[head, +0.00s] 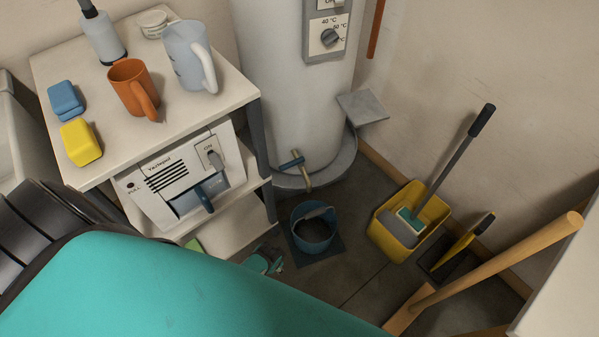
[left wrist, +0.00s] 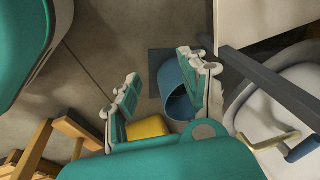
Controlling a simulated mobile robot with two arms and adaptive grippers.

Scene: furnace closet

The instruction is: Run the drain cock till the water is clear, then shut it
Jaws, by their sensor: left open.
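The drain cock has a brass spout (head: 307,180) and a blue lever (head: 291,163), low on the front of the pale tank (head: 292,90). The lever lies across the spout, and no water stream shows. The cock's blue lever (left wrist: 303,148) also shows at the right edge of the left wrist view. A blue bucket (head: 313,232) stands on a dark mat below the spout; its inside is dark. My left gripper (left wrist: 160,68) is open and empty, with the bucket (left wrist: 178,88) beyond its fingers; in the head view it (head: 265,262) is mostly hidden. My right gripper is not in view.
A shelf unit (head: 225,103) left of the tank carries mugs, sponges and a bottle, with a white appliance (head: 180,175) below. A yellow bucket (head: 388,238) with a brush, a dustpan (head: 445,262) and a wooden-handled tool (head: 500,262) stand right. Some floor between is bare.

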